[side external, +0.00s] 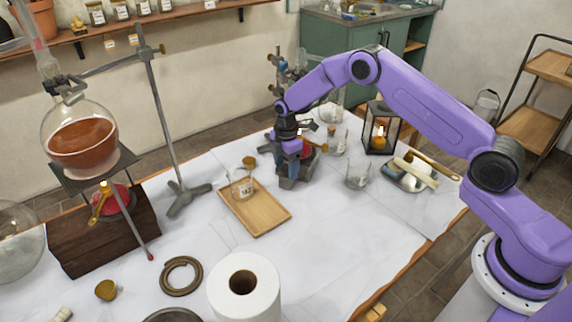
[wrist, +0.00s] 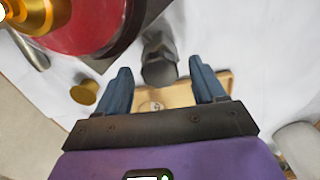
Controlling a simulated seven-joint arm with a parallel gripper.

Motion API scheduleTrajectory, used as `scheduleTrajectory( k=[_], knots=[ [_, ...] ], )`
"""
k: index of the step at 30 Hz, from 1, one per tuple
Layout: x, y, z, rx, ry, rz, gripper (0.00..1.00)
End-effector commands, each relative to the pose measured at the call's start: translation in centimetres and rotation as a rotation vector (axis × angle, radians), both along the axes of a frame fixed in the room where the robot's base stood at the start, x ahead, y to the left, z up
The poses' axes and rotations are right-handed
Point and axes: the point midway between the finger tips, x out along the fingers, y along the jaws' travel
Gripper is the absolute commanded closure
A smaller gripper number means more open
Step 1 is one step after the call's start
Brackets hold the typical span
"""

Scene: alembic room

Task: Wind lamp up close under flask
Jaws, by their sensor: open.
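My gripper (side external: 291,160) is at the back of the table, beside a red lamp (side external: 307,150) with a small flame above it. In the wrist view my gripper (wrist: 160,68) is open, its blue fingers on either side of a dark grey knob-like part (wrist: 158,66); I cannot tell whether they touch it. The lamp's red body (wrist: 85,22) and brass top (wrist: 38,12) fill the upper left there. My arm hides much of the lamp's support. A round flask (side external: 80,143) of red-brown liquid stands at the left above another red lamp (side external: 112,203).
A wooden tray (side external: 266,215) with a labelled beaker (side external: 242,187) lies in front of my gripper. A brass cap (wrist: 85,92) is close by. A glass beaker (side external: 358,175) and a candle lantern (side external: 380,128) stand to the right.

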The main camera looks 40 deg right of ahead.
Motion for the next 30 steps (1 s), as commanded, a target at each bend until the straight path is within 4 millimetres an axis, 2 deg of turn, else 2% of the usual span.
scheduleTrajectory(
  k=[1,6,19,30],
  knots=[
    [0.0,0.0,0.01,0.0,0.0,0.0,0.31],
    [-0.01,0.0,0.02,0.0,0.0,0.0,0.86],
    [-0.03,0.06,0.02,0.0,0.002,-0.067,0.87],
    [0.03,0.03,0.02,0.0,0.001,-0.356,0.87]
  ],
)
